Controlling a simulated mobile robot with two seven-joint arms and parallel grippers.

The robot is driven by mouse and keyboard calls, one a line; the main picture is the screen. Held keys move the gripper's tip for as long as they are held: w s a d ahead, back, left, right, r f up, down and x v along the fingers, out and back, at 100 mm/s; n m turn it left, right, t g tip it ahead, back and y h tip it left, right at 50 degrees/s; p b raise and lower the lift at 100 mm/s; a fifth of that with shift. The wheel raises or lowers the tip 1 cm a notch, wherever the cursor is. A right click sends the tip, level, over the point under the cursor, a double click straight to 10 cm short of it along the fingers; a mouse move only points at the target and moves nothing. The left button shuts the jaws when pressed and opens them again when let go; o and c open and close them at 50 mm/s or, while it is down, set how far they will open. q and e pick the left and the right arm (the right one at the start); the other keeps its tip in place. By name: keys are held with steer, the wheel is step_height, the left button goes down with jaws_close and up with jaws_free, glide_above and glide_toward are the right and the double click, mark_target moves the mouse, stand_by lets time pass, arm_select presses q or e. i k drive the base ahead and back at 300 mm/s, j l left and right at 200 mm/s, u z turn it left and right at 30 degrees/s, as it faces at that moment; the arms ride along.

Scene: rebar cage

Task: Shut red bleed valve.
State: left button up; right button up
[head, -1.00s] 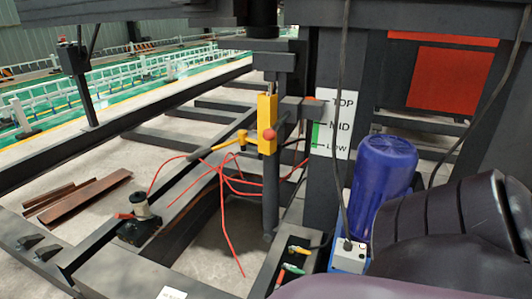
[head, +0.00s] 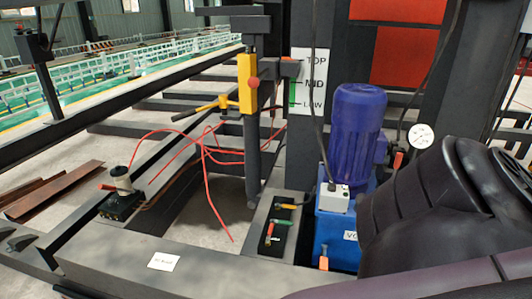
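Several red or orange-red parts show in the head view, and I cannot tell which is the bleed valve. An orange-red handle (head: 323,263) stands low on the front of the blue pump tank (head: 336,225). Another red handle (head: 398,159) is below the round gauge (head: 420,137). A red lever (head: 108,187) is on the small pump unit at left. Neither gripper is in view; a dark arm link of mine fills the lower right.
A blue motor (head: 357,130) stands on the tank. A yellow box with a red button (head: 248,84) hangs on a post beside the TOP/MID/LOW sign (head: 313,82). Red hoses (head: 207,180) loop over the dark frame. Rusty bars (head: 45,190) lie on the floor at left.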

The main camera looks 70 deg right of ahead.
mark_target(271, 228)
steer(key=j, duration=0.15)
steer(key=i+l, duration=0.35)
steer(key=i, duration=0.25)
steer(key=i+l+z, duration=0.1)
steer(key=z, duration=2.2)
steer(key=j+z, duration=0.25)
steer(key=j, duration=0.3)
steer(key=j+z, duration=0.25)
steer(key=j, duration=0.3)
steer(key=i, duration=0.05)
